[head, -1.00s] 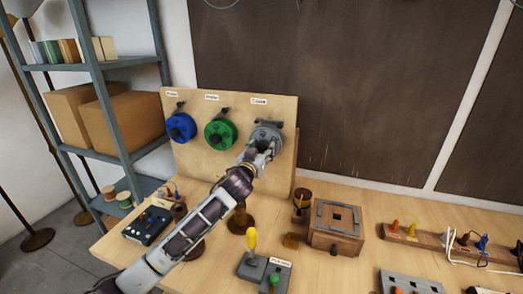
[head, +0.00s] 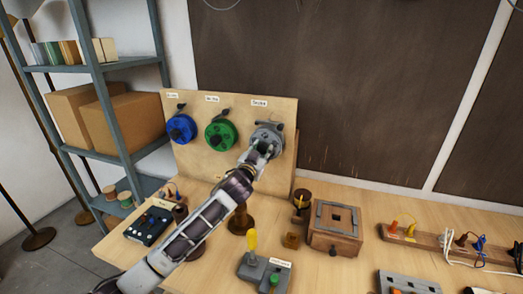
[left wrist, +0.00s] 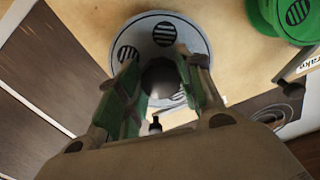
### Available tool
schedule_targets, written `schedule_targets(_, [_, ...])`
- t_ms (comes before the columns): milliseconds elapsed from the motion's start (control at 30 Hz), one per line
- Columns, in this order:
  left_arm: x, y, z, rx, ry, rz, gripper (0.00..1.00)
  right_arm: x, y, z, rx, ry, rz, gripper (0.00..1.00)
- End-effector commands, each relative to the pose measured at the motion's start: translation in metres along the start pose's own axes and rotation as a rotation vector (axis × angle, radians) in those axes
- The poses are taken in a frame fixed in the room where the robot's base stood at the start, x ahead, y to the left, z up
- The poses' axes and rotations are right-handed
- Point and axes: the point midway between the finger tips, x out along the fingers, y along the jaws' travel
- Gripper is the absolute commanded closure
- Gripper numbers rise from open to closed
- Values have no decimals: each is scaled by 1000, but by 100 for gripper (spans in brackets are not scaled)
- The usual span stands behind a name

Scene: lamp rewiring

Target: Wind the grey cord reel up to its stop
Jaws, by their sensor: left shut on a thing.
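The grey cord reel (head: 270,132) is mounted on the upright wooden board, at the right end of a row of three reels. In the left wrist view the grey reel (left wrist: 193,37) shows its round face with dark striped patches. My left gripper (head: 262,146) is at the front of the grey reel. In the left wrist view my left gripper (left wrist: 160,82) has its two fingers on either side of a dark round knob (left wrist: 160,76) at the reel's middle, and is shut on it. My right gripper is not in view.
A green reel (head: 220,134) and a blue reel (head: 181,128) hang to the left on the same board (head: 235,170). Below are a wooden box (head: 335,238), a grey block with a yellow lever (head: 251,243), and a dark switch box (head: 147,226). A shelf (head: 110,60) stands at left.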

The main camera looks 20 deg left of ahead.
Motion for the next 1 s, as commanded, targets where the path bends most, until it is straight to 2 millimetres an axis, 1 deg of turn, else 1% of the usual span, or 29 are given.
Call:
schedule_targets(333, [0,0,0,13,1,-1,88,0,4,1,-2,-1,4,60])
schedule_targets(367, [0,0,0,13,1,-1,60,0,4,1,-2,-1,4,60])
schedule_targets(500, [0,0,0,12,1,-1,42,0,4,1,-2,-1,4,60])
schedule_targets(833, [0,0,0,11,1,-1,42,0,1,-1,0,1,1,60])
schedule_targets(1000, [-3,0,0,11,0,-1,42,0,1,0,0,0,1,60])
